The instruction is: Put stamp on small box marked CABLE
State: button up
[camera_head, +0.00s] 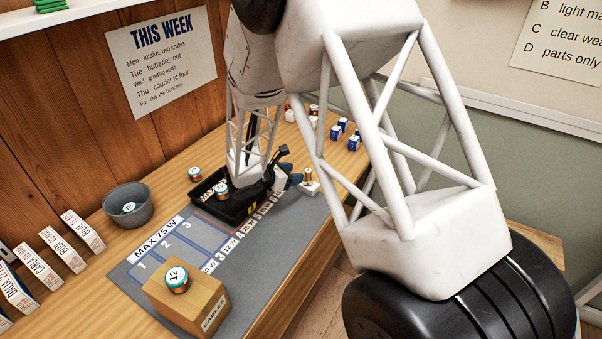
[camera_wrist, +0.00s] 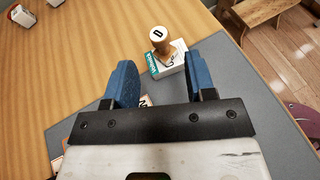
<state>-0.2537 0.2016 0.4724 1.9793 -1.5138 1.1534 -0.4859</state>
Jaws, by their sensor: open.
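A stamp with a light wooden knob handle (camera_head: 309,174), its top marked with a dark letter, stands upright on a small white block with a teal lettered side; the handle also shows in the wrist view (camera_wrist: 160,38). The brown box labelled CABLES (camera_head: 207,301) stands at the near end of the grey mat, with a round tin marked 12 (camera_head: 177,278) on its top. My gripper (camera_head: 291,178) is open and empty. In the wrist view, its blue fingers (camera_wrist: 162,70) are spread just short of the stamp, which stands beyond the gap between them.
A black tray (camera_head: 232,215) with a tin lies beside my gripper on the grey mat (camera_head: 130,267). A grey bowl (camera_head: 127,207) and several upright white boxes (camera_head: 82,231) are at left. Several small blue-and-white boxes (camera_head: 338,130) stand at the back.

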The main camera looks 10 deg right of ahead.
jog(key=shift+v, duration=1.6)
jog(key=s+d+r+m+g+y, duration=0.2)
jog(key=s+d+r+m, duration=0.2)
jog(key=s+r+m, duration=0.4)
jog(key=s+d+r+m+g+y, duration=0.2)
jog(key=s+d+r+m+g, duration=0.1)
jog(key=s+r, duration=0.5)
jog(key=s+r+m+y, duration=0.2)
jog(key=s+m, duration=0.1)
jog(key=s, duration=0.4)
jog(key=s+a+r+m+t+y, duration=0.1)
jog(key=s+r+m+y, duration=0.2)
jog(key=s, duration=0.5)
jog(key=s+a+r+m+t+y, duration=0.1)
jog(key=s+r+m+y, duration=0.1)
jog(key=s+m, duration=0.3)
jog(key=s+y, duration=0.1)
jog(key=s, duration=0.2)
jog(key=shift+a+r, duration=0.2)
jog(key=shift+a, duration=0.05)
